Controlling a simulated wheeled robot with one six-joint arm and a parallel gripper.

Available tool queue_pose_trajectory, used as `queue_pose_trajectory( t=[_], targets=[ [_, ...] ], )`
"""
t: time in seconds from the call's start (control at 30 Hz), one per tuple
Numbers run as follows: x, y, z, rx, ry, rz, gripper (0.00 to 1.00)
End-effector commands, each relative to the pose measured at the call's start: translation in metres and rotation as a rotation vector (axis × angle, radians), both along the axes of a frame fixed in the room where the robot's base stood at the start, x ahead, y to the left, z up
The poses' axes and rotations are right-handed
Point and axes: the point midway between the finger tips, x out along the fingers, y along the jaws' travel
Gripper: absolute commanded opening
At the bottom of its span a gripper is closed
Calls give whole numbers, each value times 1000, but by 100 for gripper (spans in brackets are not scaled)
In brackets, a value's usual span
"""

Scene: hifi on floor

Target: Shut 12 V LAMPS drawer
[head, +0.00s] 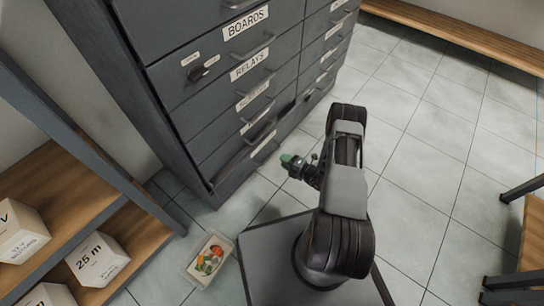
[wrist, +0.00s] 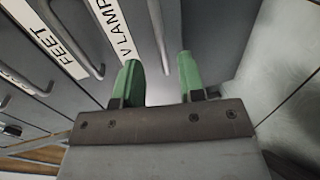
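A label ending in "V LAMPS" (wrist: 112,30) shows close up in the wrist view, cut off at the top, beside a FEET label (wrist: 55,35). In the head view the lowest drawer front (head: 262,153) of the grey cabinet carries a label too small to read. A dark gap above it suggests this drawer stands out a little. My gripper (head: 288,160) is low in front of the cabinet, just right of that drawer. In the wrist view its two green fingers (wrist: 157,75) are apart with nothing between them. I cannot tell whether they touch the drawer.
The cabinet (head: 185,110) has BOARDS and RELAYS drawers above, with bar handles. A small tray of colourful items (head: 208,258) is on the floor. A wooden shelf (head: 60,190) with white boxes stands left. The tiled floor (head: 430,150) is clear to the right, beside a bench (head: 450,30).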

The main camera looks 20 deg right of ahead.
Motion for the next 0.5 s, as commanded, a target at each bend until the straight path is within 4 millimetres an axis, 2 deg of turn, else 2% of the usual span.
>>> queue_pose_trajectory(
  t=[0.2,0.5],
  targets=[
    [32,24,-11,-1,-4,4,37],
    [57,41,-15,-2,-2,2,37]
  ],
)
